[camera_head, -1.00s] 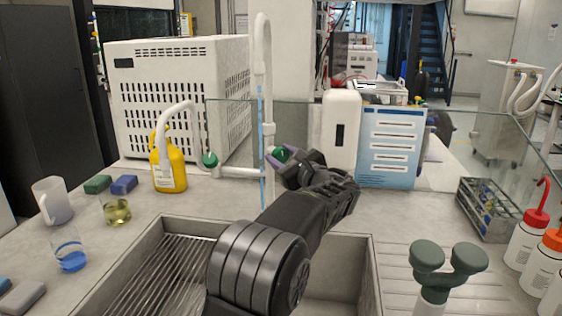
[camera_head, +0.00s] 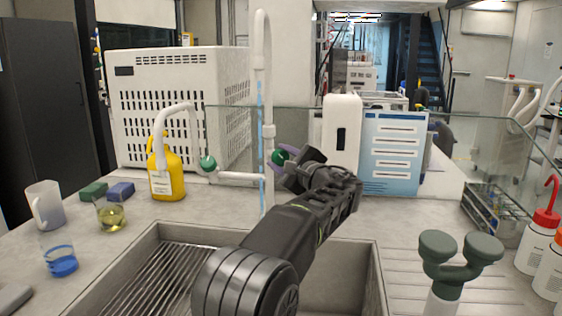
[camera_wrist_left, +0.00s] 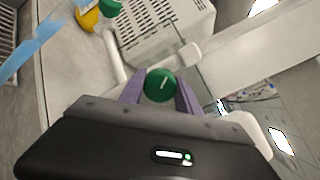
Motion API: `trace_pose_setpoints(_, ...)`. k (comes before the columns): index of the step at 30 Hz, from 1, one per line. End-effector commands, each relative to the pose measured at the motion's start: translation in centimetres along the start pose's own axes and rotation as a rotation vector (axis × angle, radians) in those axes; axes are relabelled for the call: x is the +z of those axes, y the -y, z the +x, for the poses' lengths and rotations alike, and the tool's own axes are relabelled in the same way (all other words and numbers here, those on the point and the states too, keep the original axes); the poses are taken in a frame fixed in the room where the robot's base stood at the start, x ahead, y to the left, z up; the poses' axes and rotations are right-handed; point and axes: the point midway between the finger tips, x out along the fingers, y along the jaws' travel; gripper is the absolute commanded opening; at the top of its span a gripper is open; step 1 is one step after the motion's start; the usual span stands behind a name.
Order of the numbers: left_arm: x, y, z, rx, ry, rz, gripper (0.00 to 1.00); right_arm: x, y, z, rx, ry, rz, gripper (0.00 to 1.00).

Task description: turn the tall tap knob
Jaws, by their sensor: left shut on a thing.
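The tall white tap (camera_head: 262,95) stands behind the sink, with a blue strip along its pipe. Its green knob (camera_head: 280,157) sits on the right side of the tap. My left gripper (camera_head: 284,158) is at this knob, its purple fingers on either side. In the left wrist view, the round green knob (camera_wrist_left: 160,85) with a pale line on its face lies between the purple fingertips (camera_wrist_left: 160,92), which are shut on it. My right gripper is not in view.
The sink (camera_head: 160,270) lies in front of the tap. A yellow bottle (camera_head: 167,175) and a beaker (camera_head: 111,214) stand to its left. A white dispenser (camera_head: 342,130) and a blue sign (camera_head: 393,150) stand right of the knob. A glass screen runs behind.

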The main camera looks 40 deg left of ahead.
Motion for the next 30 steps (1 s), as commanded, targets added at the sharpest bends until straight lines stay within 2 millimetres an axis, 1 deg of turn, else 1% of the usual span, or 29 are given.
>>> trace_pose_setpoints(6, 0.0, -0.1, 0.0, 0.001, -0.001, 0.001, 0.0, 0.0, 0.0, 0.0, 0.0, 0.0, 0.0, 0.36)
trace_pose_setpoints(7, 0.0, -0.1, 0.0, 0.001, -0.001, 0.001, 0.42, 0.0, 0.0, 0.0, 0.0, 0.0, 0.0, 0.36)
trace_pose_setpoints(14, 0.0, 0.0, 0.0, 0.001, 0.0, 0.002, 0.6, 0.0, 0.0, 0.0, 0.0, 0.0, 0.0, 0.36)
trace_pose_setpoints(23, 0.0, 0.0, -0.2, 0.0, -0.001, 0.001, 0.61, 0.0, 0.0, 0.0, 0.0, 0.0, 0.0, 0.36)
trace_pose_setpoints(26, 0.0, 0.0, -0.8, 0.0, -0.001, 0.001, 0.61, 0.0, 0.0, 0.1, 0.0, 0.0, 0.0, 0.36)
trace_pose_setpoints(30, -0.1, 0.0, -2.7, 0.0, -0.004, 0.001, 0.61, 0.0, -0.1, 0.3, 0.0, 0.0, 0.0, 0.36)
